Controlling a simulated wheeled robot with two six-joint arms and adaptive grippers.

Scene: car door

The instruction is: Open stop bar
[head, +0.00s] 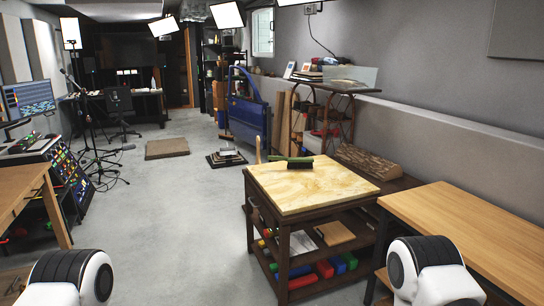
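A blue car door (249,114) stands upright on the floor in the back middle, beyond the wooden work table. Its window frame is open and faces partly toward me. I cannot make out a stop bar on it at this distance. White and black links of my two arms show at the bottom left and bottom right edges. Neither gripper is in the picture.
A wooden work table (290,198) with a dark brush (291,163) on top blocks the middle right. Another table (490,225) is at the right, and a desk (20,192) at the left. A floor mat (167,148) lies ahead. Open floor (170,220) runs between.

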